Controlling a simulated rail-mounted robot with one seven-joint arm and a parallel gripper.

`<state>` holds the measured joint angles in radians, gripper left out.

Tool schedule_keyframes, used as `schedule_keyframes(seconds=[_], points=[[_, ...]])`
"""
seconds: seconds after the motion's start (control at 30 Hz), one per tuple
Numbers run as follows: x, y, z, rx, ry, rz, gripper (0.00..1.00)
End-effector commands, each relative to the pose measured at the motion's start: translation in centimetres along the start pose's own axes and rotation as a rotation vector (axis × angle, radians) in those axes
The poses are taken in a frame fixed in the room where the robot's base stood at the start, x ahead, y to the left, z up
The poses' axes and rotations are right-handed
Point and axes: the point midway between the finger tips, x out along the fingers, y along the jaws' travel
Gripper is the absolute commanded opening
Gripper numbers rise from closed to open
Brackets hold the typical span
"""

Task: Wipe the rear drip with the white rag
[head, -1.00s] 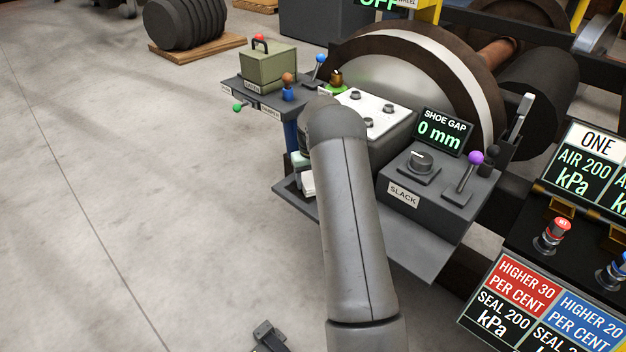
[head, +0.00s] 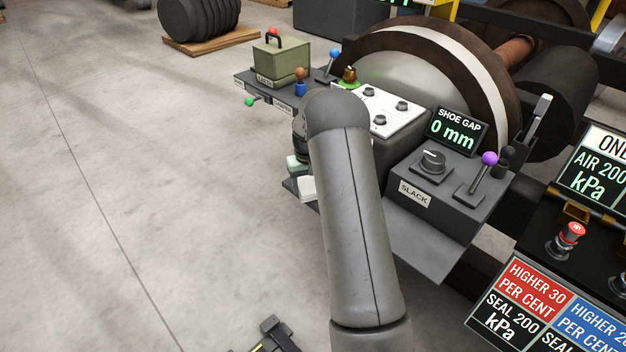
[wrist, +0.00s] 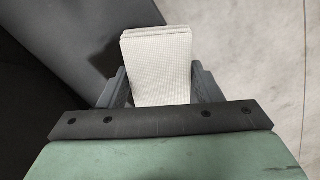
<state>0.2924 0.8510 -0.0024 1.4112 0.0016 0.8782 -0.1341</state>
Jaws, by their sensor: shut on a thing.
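The white rag (wrist: 158,62) is a folded pale block between the two fingers of my gripper (wrist: 158,88) in the wrist view. My gripper is shut on it. In the head view the white rag (head: 307,188) shows at the left side of my arm, by the edge of a dark shelf. My gripper is mostly hidden behind my arm there. I cannot make out the rear drip in either view.
The slack box (head: 425,195), with a knob and a purple-topped lever (head: 489,159), stands right of my arm. A white panel (head: 395,118) and a green case (head: 281,62) lie beyond. Open floor (head: 150,200) is at left.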

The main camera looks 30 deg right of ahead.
Motion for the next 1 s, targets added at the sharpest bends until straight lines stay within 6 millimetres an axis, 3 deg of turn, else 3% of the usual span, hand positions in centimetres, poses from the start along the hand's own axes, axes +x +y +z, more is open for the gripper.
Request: schedule_keyframes(seconds=[0.23, 0.57, 1.0], points=[[0.1, -0.8, 0.4, 0.001, 0.000, 0.000, 0.37], [0.4, -1.6, -1.1, 0.000, -0.001, -0.001, 0.37], [0.4, 1.5, -2.6, 0.003, -0.003, 0.001, 0.37]])
